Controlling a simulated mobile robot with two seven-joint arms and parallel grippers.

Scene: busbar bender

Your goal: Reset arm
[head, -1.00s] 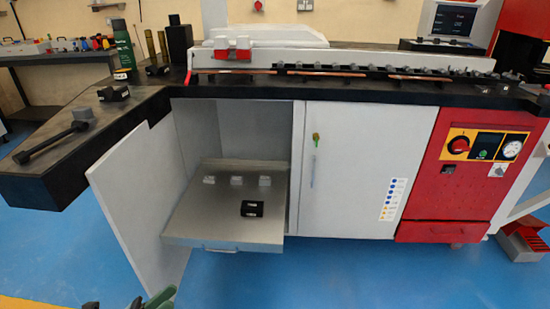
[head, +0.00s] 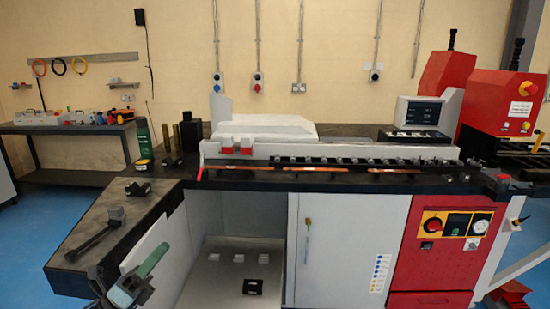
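My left arm, with green and grey parts, comes in at the bottom left of the head view. Its gripper (head: 106,286) is in front of the open cabinet door (head: 148,246), below the black bench wing. No object shows in it, and its fingers are too small and dark to tell open from shut. My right gripper is out of view. The busbar bender bench (head: 330,182) stands ahead. Its cabinet is open, with a grey pull-out tray (head: 222,287) carrying a black part (head: 252,287) and several small grey blocks.
A long black-handled tool (head: 92,240) and small dark blocks lie on the bench wing. Copper bars (head: 304,169) lie along the bench. A monitor (head: 422,113) and red machine (head: 500,100) stand behind at right. Blue floor is clear at left.

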